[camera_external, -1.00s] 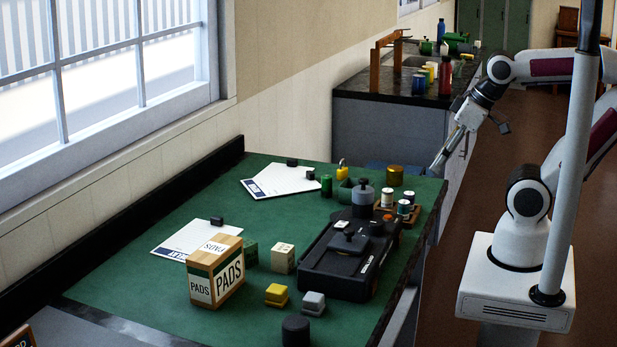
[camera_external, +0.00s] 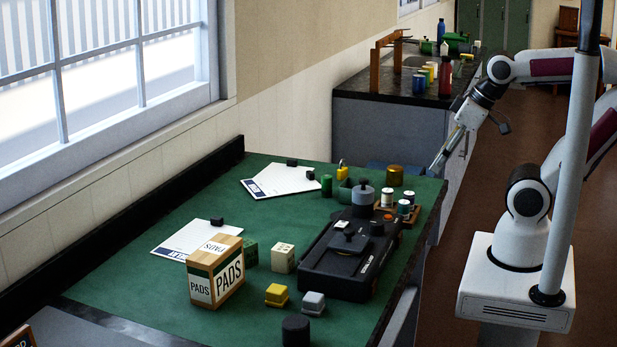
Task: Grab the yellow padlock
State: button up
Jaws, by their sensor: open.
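The yellow padlock (camera_external: 342,173) is small in the picture. It stands near the far edge of the green-topped table (camera_external: 150,285), with its shackle upward, beside a green container (camera_external: 344,190). My gripper (camera_external: 446,163) is open and empty. It points down near the table's far right corner, to the right of the padlock and clearly apart from it.
A green cylinder (camera_external: 326,186) stands left of the padlock, and a brass-coloured cylinder (camera_external: 395,175) stands between it and my gripper. A grey knobbed weight (camera_external: 362,200), a tray of spools (camera_external: 411,217) and a black device (camera_external: 340,262) are nearer. A PADS box (camera_external: 215,272) stands front left.

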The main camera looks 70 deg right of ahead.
jog(key=shift+o, duration=0.6)
jog(key=shift+w, duration=0.1)
jog(key=w+d+f+m+t+h, duration=0.2)
jog(key=w+d+f+t+h, duration=0.1)
jog(key=w+d, duration=1.4)
jog(key=t, duration=0.3)
send_near(342, 169)
jog(key=shift+w+d+r, duration=0.15)
jog(key=shift+w+d, duration=0.2)
jog(key=shift+w, duration=0.45)
jog(key=shift+w+d+f+t+y, duration=0.1)
jog(key=shift+d+f+t+y, duration=0.2)
jog(key=shift+d+f+t, duration=0.25)
jog(key=shift+w+a+f, duration=0.1)
jog(key=shift+w, duration=0.05)
jog(key=shift+x, duration=1.1)
jog(key=shift+w+f, duration=0.1)
